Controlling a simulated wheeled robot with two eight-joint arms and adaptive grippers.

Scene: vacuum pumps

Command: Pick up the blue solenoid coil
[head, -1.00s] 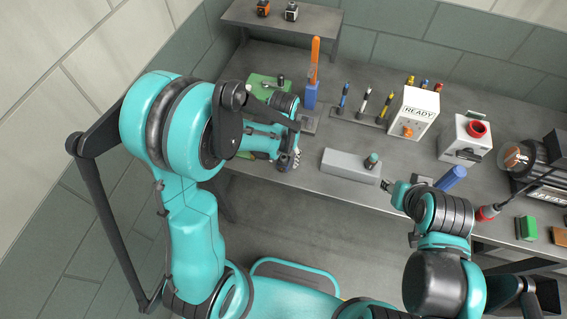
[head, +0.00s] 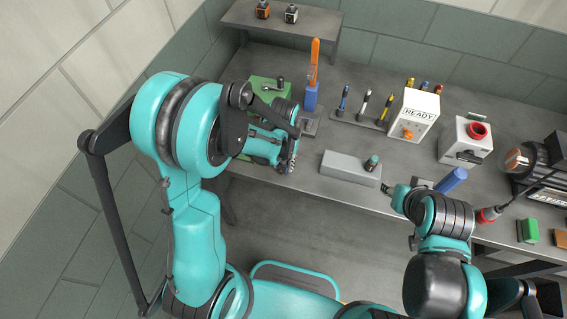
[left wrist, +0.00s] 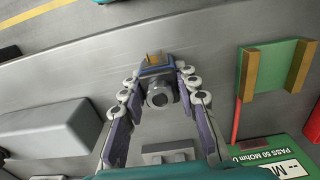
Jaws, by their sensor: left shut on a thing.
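The blue solenoid coil (left wrist: 158,72) shows in the left wrist view, with a blue body, a dark grey round end and brass-coloured tabs on its far side. It sits between the two jointed fingers of my left gripper (left wrist: 157,95), which is shut on it. In the head view my left gripper (head: 285,160) is over the bench's front left edge, and the coil is hidden there by the hand. My right gripper (head: 390,188) is near the bench's front edge, beside the grey block. Its fingers are too small to judge.
A long grey block (head: 348,166) lies right of my left gripper; it also shows in the left wrist view (left wrist: 50,140). A green tester (head: 266,88) is behind the hand. A green and tan bracket (left wrist: 272,75) lies right of the coil. A READY box (head: 412,113) stands farther back.

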